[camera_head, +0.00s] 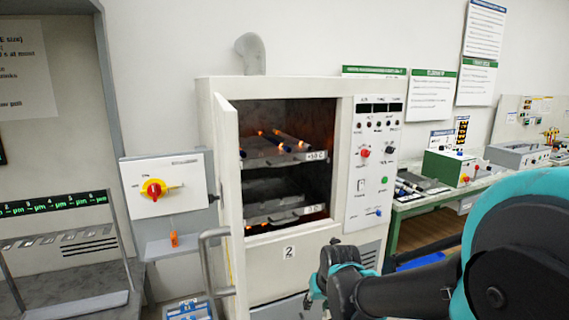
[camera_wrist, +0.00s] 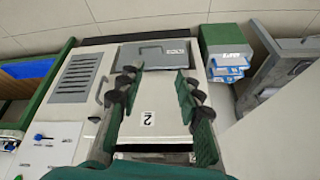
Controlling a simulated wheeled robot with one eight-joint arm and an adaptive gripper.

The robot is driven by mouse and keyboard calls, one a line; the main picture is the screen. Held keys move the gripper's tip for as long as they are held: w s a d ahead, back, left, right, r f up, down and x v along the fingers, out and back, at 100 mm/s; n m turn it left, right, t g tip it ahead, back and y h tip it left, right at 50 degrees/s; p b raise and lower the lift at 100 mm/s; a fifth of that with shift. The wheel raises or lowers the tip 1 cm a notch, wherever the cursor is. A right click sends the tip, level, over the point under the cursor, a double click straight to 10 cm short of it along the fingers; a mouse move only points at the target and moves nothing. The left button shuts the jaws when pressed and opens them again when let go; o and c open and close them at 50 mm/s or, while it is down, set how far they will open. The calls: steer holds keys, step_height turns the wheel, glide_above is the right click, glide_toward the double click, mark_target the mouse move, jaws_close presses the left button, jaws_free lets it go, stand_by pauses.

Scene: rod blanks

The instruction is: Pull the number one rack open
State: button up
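An oven-like cabinet (camera_head: 222,90) stands with its door (camera_head: 229,190) swung open at the left. Inside are an upper rack (camera_head: 262,162), bearing several blue-and-orange rods (camera_head: 293,141), and a lower rack (camera_head: 268,217). Each has a small front label, too small to read surely. Both sit inside the chamber. My gripper (camera_head: 338,268) is in front of the cabinet's lower right, below the chamber opening and apart from both racks. In the wrist view my gripper (camera_wrist: 157,85) is open, with nothing between its fingers. A "2" plate (camera_wrist: 147,118) shows there beyond the fingers.
The door handle (camera_head: 206,245) juts out at the left. A control panel (camera_head: 374,165) is right of the chamber. A box with a red-yellow switch (camera_head: 154,189) hangs left. A bench (camera_head: 425,205) with instruments stands right. Green and blue boxes (camera_wrist: 228,50) show in the wrist view.

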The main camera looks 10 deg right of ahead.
steer(key=w+a+r+m+t+y, duration=0.25)
steer(key=w+r, duration=0.35)
steer(key=w, duration=0.3)
steer(key=m+t, duration=0.8)
steer(key=m, duration=0.4)
glide_toward(287, 164)
steer(key=shift+y, duration=0.45)
steer(key=x, duration=1.1)
steer(key=shift+d+f, duration=0.1)
steer(key=shift+d, duration=0.1)
steer(key=shift+s, duration=0.1)
jaws_close()
